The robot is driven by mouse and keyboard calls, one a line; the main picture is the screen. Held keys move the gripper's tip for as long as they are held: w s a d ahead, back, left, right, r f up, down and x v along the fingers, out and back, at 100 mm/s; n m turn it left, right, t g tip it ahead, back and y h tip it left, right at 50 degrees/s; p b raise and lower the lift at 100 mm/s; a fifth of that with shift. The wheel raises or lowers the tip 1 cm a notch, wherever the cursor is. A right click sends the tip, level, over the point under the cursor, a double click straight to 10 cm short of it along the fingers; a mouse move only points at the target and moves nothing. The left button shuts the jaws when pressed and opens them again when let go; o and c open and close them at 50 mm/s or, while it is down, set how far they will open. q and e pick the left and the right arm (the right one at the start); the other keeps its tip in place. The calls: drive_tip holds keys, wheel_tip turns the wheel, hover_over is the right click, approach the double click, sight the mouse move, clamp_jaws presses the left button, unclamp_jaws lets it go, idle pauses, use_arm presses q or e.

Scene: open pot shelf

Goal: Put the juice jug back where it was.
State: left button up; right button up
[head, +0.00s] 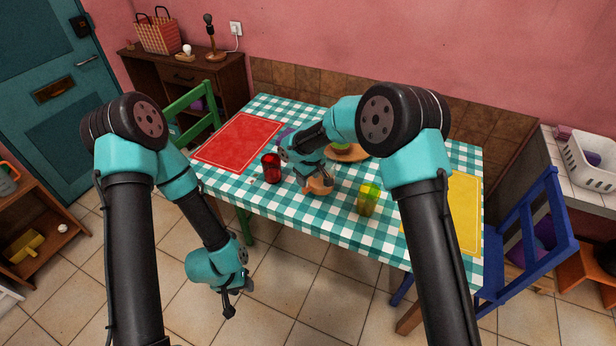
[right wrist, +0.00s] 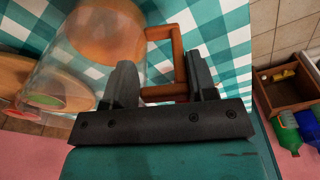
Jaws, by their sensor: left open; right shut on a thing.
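The juice jug (right wrist: 104,38) is a clear vessel with an orange round end and a squarish orange-brown handle (right wrist: 179,62). My right gripper (right wrist: 163,85) is shut on the handle, one finger on each side. In the head view my right gripper (head: 308,165) is over the front middle of the table, and only an orange part of the jug (head: 318,186) shows below it. I cannot tell whether the jug touches the cloth. My left gripper (head: 228,302) is open and empty, low in front of the table.
The checked table (head: 312,217) holds a red glass (head: 271,168) to the left, a yellow-green glass (head: 368,199) to the right and a round wooden board (head: 352,154) behind. A red mat (head: 238,142) and a yellow mat (head: 464,215) lie at the ends. Green and blue chairs flank it.

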drive_tip(key=shift+f, duration=0.1)
drive_tip(key=o, duration=1.3)
drive_tip(key=shift+o, duration=0.2)
wheel_tip(320, 180, up, 12)
drive_tip(key=s+d, duration=0.1)
